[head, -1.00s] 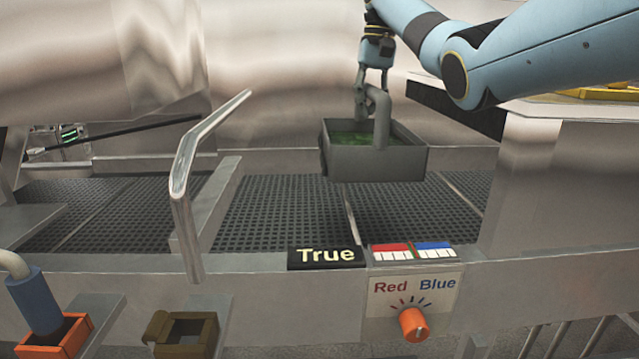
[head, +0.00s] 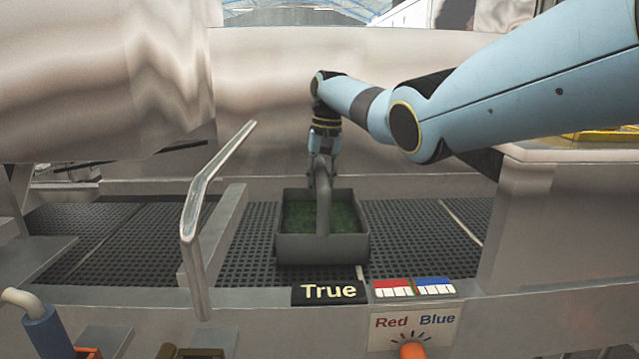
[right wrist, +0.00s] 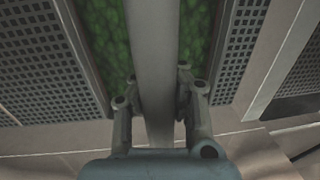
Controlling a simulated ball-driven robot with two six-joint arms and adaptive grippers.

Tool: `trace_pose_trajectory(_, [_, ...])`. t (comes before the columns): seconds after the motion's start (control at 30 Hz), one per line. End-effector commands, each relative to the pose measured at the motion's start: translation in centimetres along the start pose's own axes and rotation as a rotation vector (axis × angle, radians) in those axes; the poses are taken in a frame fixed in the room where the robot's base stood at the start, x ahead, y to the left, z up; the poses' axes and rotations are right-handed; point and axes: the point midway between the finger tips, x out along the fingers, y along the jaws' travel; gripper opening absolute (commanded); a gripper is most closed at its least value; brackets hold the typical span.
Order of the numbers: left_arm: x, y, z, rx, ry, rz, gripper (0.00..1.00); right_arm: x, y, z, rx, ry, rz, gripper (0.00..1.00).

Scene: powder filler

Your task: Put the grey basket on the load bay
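The grey basket (head: 322,248) holds green material and has an upright handle. In the head view it is over the dark perforated load bay (head: 400,245), behind the "True" label; it looks level, and I cannot tell for sure whether it touches the grating. My right gripper (head: 322,180) is at the far part of the handle, above the basket. In the right wrist view the fingers (right wrist: 155,105) stand on both sides of the grey handle bar (right wrist: 157,60), closed around it. My left gripper is not in view.
A bent metal handle (head: 190,215) and a low divider (head: 222,225) stand left of the basket. A metal block (head: 530,215) bounds the bay at right. The front ledge carries the "True" label (head: 329,292) and a red and blue gauge (head: 413,288). Grating beside the basket is clear.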

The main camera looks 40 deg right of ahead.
Motion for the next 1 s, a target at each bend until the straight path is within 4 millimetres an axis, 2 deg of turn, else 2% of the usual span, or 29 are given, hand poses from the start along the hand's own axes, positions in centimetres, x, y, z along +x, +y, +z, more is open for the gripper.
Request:
trace_pose_trajectory(0.27, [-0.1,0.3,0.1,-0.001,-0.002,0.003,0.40,0.1,0.0,-0.1,-0.001,0.004,-0.002,0.00])
trace_pose_trajectory(0.5, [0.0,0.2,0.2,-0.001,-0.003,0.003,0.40,0.3,0.1,0.0,-0.001,0.001,0.000,0.29])
trace_pose_trajectory(0.8, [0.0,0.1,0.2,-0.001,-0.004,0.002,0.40,-0.1,0.1,-0.1,0.000,0.002,-0.001,0.29])
trace_pose_trajectory(0.87, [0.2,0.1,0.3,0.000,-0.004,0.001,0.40,-0.6,0.1,-0.1,0.000,0.003,-0.001,0.29])
trace_pose_trajectory(1.0, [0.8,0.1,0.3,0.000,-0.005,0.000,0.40,-3.1,0.1,-0.2,-0.001,0.007,-0.002,0.29])
